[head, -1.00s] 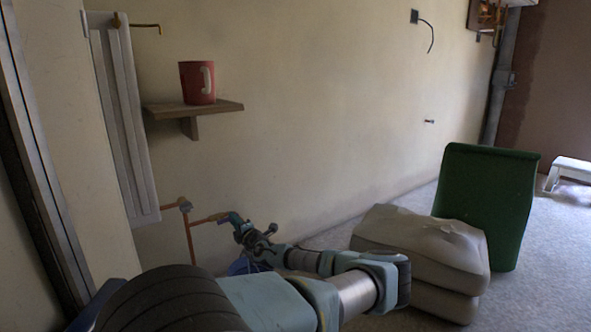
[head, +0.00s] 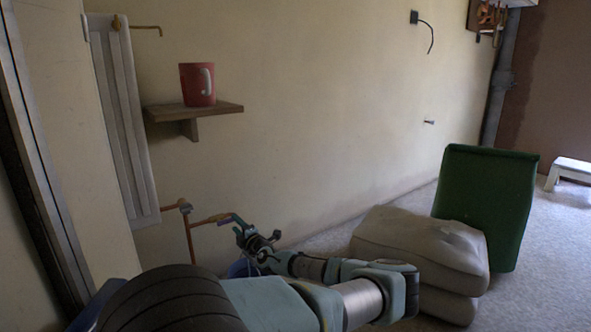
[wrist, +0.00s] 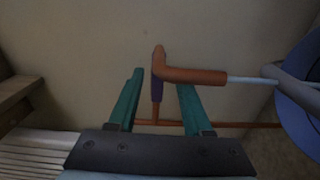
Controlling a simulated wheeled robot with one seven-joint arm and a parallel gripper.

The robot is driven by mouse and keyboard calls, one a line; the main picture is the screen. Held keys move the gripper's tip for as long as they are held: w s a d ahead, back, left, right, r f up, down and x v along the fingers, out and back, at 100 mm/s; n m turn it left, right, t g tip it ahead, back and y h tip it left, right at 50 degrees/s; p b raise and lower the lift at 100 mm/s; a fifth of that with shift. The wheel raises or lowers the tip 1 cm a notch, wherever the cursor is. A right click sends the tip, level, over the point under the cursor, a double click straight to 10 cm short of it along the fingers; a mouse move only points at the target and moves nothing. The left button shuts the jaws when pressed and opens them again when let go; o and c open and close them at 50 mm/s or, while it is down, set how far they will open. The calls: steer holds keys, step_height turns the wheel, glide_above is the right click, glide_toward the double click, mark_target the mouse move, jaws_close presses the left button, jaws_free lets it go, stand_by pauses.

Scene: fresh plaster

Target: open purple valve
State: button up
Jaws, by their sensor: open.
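In the wrist view a small purple part (wrist: 157,90), which looks like the purple valve's handle, sits against the copper pipe (wrist: 195,76). My gripper (wrist: 160,80) is open, with one teal finger on each side of the purple part. A gap shows on both sides; I cannot tell the depth between them. In the head view my gripper (head: 238,222) is at the low copper pipe (head: 188,235) by the wall. The purple part cannot be made out there.
A blue bucket (head: 240,268) stands under my wrist. A shelf (head: 195,111) with a red mug (head: 197,85) and a white radiator (head: 125,120) are on the wall. Grey sacks (head: 425,250) and a green panel-like object (head: 485,200) stand to the right.

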steer(key=p+v, duration=0.2)
steer(key=v, duration=0.8)
steer(key=shift+a, duration=0.1)
